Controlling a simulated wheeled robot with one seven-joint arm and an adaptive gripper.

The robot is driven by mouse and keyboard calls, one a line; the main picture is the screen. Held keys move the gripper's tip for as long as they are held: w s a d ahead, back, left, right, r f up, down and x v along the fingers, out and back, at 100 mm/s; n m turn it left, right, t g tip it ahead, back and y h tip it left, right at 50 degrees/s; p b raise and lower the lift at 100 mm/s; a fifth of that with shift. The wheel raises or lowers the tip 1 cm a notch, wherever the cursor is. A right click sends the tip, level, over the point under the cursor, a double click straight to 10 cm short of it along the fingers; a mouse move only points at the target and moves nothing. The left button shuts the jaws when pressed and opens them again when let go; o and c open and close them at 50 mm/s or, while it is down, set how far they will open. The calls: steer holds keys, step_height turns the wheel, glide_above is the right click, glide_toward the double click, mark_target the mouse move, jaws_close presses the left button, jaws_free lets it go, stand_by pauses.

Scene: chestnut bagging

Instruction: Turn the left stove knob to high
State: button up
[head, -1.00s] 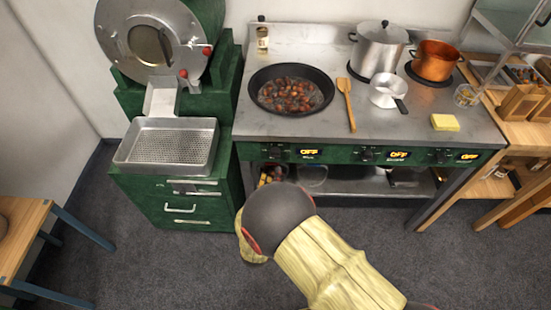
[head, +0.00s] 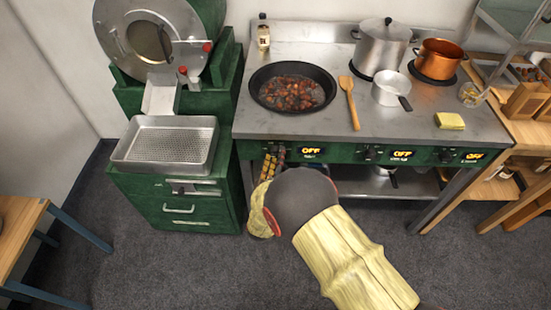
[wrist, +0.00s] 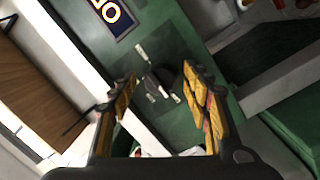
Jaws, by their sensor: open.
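The left stove knob (wrist: 161,77) is a small dark knob on the green front panel, with pale marks around it. It shows in the wrist view between the two fingers. In the head view my gripper covers it. My gripper (head: 272,160) is open, with yellow-and-black fingers pointing at the panel. In the wrist view the fingers of my gripper (wrist: 160,74) stand on either side of the knob; I cannot tell whether they touch it. The left display (head: 311,151) reads OFF and also shows in part in the wrist view (wrist: 112,12).
On the stove stand a black pan (head: 291,88) of chestnuts, a wooden spatula (head: 349,103), a steel pot (head: 381,50) and a copper pot (head: 438,58). The middle knob (head: 371,152) is to the right. A green machine with a perforated tray (head: 165,146) stands close on the left.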

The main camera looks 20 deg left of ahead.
steer(key=shift+c, duration=0.8)
steer(key=c, duration=1)
steer(key=shift+o, duration=0.2)
